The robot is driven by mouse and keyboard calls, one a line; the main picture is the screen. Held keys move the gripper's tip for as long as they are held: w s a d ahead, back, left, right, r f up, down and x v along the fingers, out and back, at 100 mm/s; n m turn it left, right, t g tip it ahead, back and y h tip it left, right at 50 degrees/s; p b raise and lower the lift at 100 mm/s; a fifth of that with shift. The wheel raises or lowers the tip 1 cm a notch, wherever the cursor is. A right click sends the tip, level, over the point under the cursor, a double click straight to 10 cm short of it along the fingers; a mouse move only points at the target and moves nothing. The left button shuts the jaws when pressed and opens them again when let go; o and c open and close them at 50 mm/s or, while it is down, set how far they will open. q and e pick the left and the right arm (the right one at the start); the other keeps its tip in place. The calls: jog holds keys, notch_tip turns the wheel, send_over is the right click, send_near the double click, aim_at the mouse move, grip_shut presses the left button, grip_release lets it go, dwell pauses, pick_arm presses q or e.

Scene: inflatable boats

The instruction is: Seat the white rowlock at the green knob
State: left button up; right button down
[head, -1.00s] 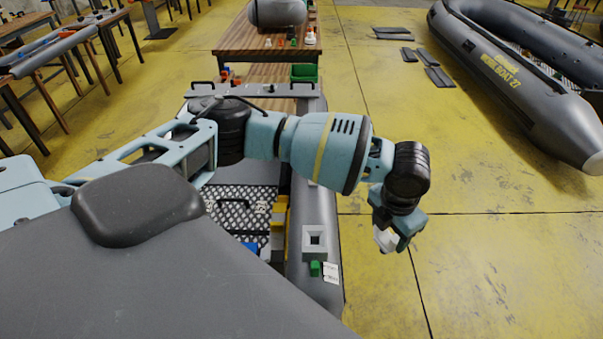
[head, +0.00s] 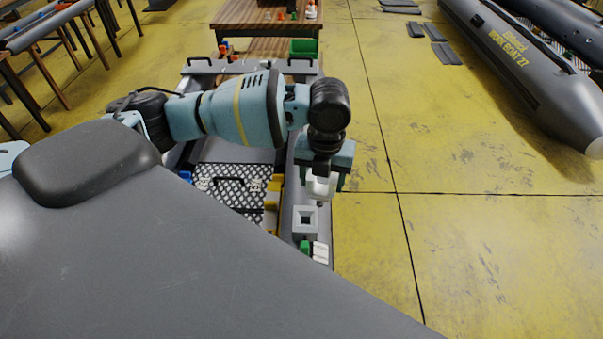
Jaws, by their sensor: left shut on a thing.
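My left gripper (head: 322,180) comes in from the left and points down over the grey boat tube. It is shut on the white rowlock (head: 320,188), which is partly hidden by the fingers. The grey square socket (head: 305,219) with a dark hole sits on the tube, just below and a little left of the rowlock in the picture. The green knob (head: 304,246) is at the near side of this socket, beside white labels (head: 320,251). The rowlock appears to be apart from the socket. My right gripper is not in view.
A black mesh panel (head: 232,186) lies inside the boat, with yellow parts (head: 273,192) beside the tube. A wooden table (head: 268,14) stands behind. A large grey inflatable boat (head: 520,62) lies at the right. The yellow floor between is clear.

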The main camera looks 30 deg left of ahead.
pick_arm(q)
jog(key=s+a+n, duration=0.1)
jog(key=a+r+n, duration=0.1)
jog(key=a, duration=0.1)
jog(key=shift+s+r, duration=0.15)
jog(key=shift+s, duration=0.2)
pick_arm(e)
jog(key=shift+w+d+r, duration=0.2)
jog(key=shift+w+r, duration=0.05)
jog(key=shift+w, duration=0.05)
pick_arm(q)
jog(key=shift+f, duration=0.2)
